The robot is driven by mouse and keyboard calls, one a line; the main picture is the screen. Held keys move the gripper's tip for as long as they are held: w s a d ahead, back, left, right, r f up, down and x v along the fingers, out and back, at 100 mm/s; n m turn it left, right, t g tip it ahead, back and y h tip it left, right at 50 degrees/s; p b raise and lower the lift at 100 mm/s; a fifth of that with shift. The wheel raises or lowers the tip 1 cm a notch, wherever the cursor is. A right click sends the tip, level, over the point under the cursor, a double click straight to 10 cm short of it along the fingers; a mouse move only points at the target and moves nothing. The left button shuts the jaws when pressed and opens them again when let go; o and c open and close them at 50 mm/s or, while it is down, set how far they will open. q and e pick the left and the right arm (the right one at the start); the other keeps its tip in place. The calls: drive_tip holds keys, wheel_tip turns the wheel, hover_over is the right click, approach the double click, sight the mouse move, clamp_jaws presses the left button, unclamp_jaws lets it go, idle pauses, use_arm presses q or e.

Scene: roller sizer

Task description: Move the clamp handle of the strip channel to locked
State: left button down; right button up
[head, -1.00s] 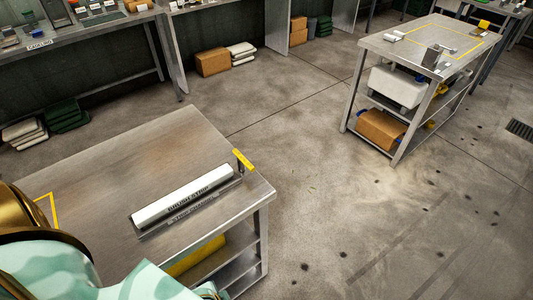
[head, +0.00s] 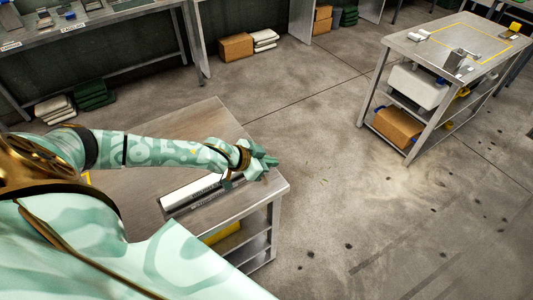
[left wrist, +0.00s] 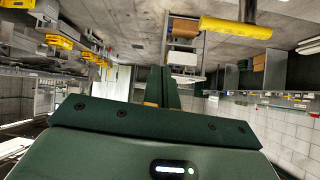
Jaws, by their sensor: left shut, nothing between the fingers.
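The strip channel (head: 208,201) is a low grey metal piece on the near steel table, with a white labelled bar (head: 183,195) lying along it. My left gripper (head: 273,161) is over the table's right end, past the channel's end, and hides the clamp handle in the head view. In the left wrist view the yellow clamp handle (left wrist: 235,27) shows at the top, on a grey post. The dark green fingers (left wrist: 165,87) are shut and empty, and appear apart from the handle. My right gripper is out of view.
The near table (head: 208,118) has a bare top behind my left arm and a yellow item (head: 222,233) on a lower shelf. A second steel table (head: 400,44) stands at the back right. The floor between them is open.

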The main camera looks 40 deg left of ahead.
use_arm(q)
drive_tip(key=w+a+r+n, duration=0.1)
drive_tip(key=w+a+n, duration=0.1)
drive_tip(key=a, duration=0.5)
drive_tip(key=b+x, duration=0.3)
drive_tip(key=x, duration=0.7)
drive_tip(key=s+a, duration=0.1)
drive_tip(key=s+f, duration=0.1)
drive_tip(key=s, duration=0.1)
drive_tip(key=shift+a+f+y+p, duration=0.25)
drive_tip(key=shift+a+y+p, duration=0.05)
drive_tip(key=shift+a, duration=0.1)
drive_tip(key=shift+s, duration=0.1)
